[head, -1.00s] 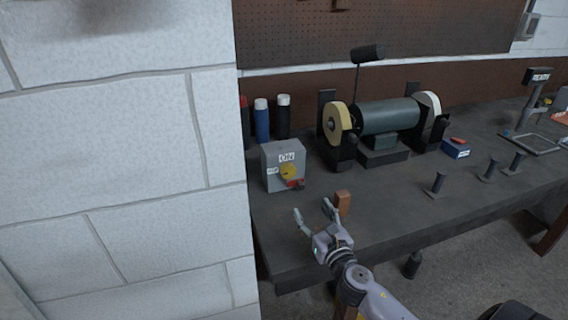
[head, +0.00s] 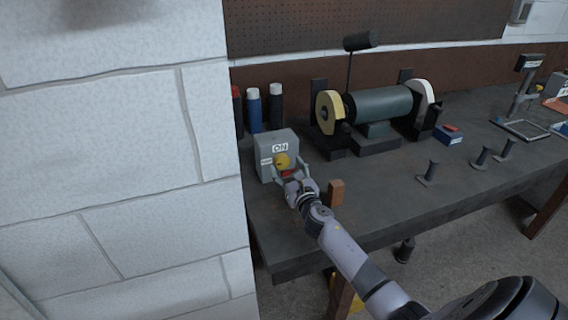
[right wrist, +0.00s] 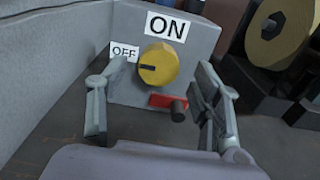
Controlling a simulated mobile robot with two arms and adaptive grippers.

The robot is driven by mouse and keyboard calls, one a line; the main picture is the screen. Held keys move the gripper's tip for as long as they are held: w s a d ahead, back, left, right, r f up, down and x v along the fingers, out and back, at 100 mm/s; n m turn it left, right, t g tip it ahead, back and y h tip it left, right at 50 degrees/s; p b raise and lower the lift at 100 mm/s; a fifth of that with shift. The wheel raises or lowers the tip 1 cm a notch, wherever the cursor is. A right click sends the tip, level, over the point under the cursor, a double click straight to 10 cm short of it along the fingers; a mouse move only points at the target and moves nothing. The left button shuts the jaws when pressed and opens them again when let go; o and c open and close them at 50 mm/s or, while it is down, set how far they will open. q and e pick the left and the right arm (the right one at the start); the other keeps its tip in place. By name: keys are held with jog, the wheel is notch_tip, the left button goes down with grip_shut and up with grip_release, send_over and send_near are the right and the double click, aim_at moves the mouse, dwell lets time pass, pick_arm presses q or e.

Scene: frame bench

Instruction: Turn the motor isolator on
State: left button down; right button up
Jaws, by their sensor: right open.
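The motor isolator is a grey box (head: 284,142) on the bench's left end, beside the white block wall. It also shows in the right wrist view (right wrist: 200,45), with an ON label above its yellow knob (right wrist: 158,64) and an OFF label at the knob's upper left. The knob's dark mark points left, toward the OFF side. A red lever with a dark grip (right wrist: 172,104) sits below the knob. My right gripper (head: 290,173) is open in front of the box, its fingers (right wrist: 160,105) to either side of the knob and lever. My left gripper is not in view.
A bench grinder (head: 380,106) stands to the right of the isolator. Several spray cans (head: 255,110) stand behind the box. A brown block (head: 336,193) sits right of my gripper. Metal posts (head: 428,172) stand farther right. The white wall (head: 120,180) is close on the left.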

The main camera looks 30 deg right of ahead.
aim_at(283, 162)
jog(key=shift+x, duration=1.65)
jog(key=shift+c, duration=0.4)
jog(key=c, duration=1.1)
